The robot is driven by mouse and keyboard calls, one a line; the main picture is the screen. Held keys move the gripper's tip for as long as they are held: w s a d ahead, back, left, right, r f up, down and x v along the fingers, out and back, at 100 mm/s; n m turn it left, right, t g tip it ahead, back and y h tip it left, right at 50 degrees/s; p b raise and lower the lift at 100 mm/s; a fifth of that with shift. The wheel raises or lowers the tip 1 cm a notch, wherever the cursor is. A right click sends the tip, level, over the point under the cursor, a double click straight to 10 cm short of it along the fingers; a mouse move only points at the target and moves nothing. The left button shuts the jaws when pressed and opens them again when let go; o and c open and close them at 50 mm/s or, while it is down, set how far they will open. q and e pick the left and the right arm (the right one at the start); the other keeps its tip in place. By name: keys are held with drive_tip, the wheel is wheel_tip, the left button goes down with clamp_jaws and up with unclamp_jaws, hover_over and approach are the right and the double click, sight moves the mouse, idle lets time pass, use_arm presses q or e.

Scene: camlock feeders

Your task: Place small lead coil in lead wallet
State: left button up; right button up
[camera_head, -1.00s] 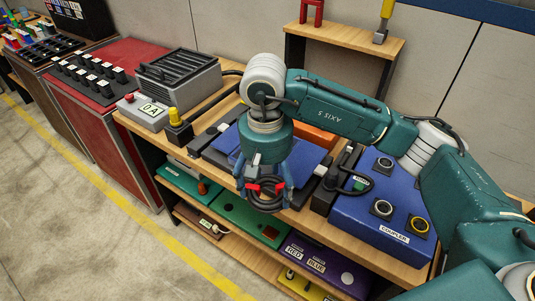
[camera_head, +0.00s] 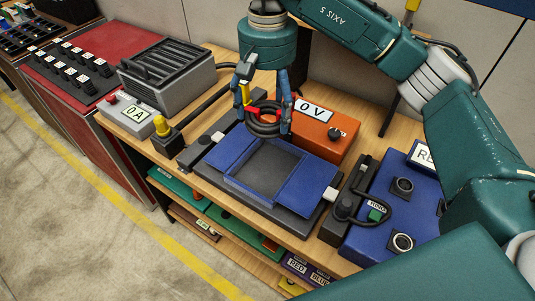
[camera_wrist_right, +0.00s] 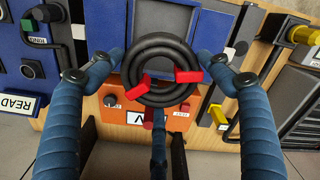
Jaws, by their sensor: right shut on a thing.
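The small lead coil (camera_head: 262,130) is a black looped cable with red ends. My right gripper (camera_head: 265,116) is shut on it and holds it in the air, above the back edge of the open lead wallet (camera_head: 305,194). The wallet has blue flaps to either side of a dark, empty recess. In the right wrist view the coil (camera_wrist_right: 163,42) hangs between my blue fingers, with the wallet's blue panels (camera_wrist_right: 105,28) partly hidden behind it. My left gripper is not in view.
An orange meter box (camera_head: 318,136) stands right behind the wallet, close to the coil. A blue coupler panel (camera_head: 375,205) with a black cable is on the right. A grey vented unit (camera_head: 170,75) and a yellow-topped plug (camera_head: 162,128) are on the left.

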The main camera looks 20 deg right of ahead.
drive_tip(key=f+p, duration=0.1)
drive_tip(key=f, duration=0.3)
drive_tip(key=f+p, duration=0.1)
drive_tip(key=f, duration=0.3)
drive_tip(key=f+p, duration=0.1)
drive_tip(key=f, duration=0.3)
drive_tip(key=shift+s+f, duration=0.25)
drive_tip(key=shift+f, duration=0.2)
drive_tip(key=shift+s+f+p, duration=0.1)
drive_tip(key=shift+f+p, duration=0.2)
drive_tip(key=shift+p, duration=0.1)
wheel_tip(320, 180, down, 3)
drive_tip(key=shift+f+p, duration=0.1)
drive_tip(key=shift+p, duration=0.4)
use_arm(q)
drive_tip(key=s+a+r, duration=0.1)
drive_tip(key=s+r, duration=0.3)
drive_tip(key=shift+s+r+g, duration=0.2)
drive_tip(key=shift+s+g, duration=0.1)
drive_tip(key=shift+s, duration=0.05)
